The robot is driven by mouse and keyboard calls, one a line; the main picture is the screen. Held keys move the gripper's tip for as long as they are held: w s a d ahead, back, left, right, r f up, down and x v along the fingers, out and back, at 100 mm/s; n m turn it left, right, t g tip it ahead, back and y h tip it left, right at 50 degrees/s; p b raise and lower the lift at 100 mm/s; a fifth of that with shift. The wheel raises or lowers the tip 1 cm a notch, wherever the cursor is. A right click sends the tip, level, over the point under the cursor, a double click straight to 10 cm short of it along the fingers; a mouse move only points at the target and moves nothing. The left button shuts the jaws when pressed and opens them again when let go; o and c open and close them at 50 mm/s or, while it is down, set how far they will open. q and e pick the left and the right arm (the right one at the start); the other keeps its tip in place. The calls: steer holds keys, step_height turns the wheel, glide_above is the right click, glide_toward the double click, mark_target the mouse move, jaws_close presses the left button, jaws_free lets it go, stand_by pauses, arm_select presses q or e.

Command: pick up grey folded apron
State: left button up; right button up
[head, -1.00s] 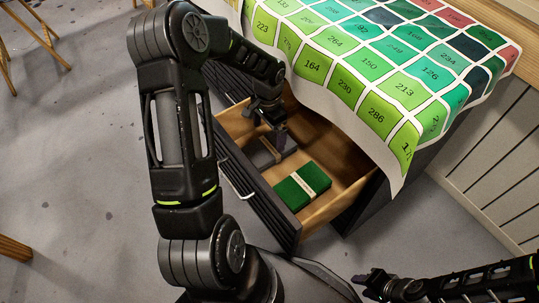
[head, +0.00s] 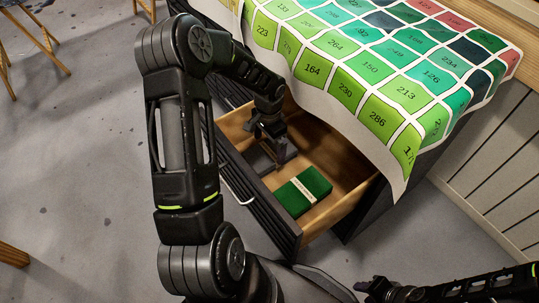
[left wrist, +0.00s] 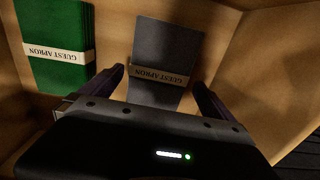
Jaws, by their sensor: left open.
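The grey folded apron (left wrist: 166,48) lies in the open drawer with a pale "GUEST APRON" band around it. In the left wrist view my left gripper (left wrist: 158,78) is open, with one finger on each side of the apron's near end. Part of the apron is hidden behind the gripper body. In the head view the left gripper (head: 282,155) reaches down into the drawer, and the apron (head: 259,158) is mostly hidden by it. My right gripper (head: 366,287) is low at the bottom right, away from the drawer; its jaws are too unclear to judge.
A green folded apron (head: 311,181) lies beside the grey one in the wooden drawer (head: 341,190). It also shows in the left wrist view (left wrist: 58,75). The drawer walls stand close around the gripper. A numbered colour-chart cloth (head: 374,70) hangs over the counter above.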

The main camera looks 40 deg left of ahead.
mark_target(270, 151)
arm_select(q)
step_height(270, 151, down, 4)
steer(key=shift+d+f+b, duration=0.1)
steer(key=shift+b, duration=0.55)
steer(key=c, duration=1.3)
steer(key=shift+r, duration=0.2)
steer(key=shift+c, duration=0.2)
step_height(270, 151, up, 10)
steer(key=p, duration=0.3)
steer(key=shift+f, duration=0.1)
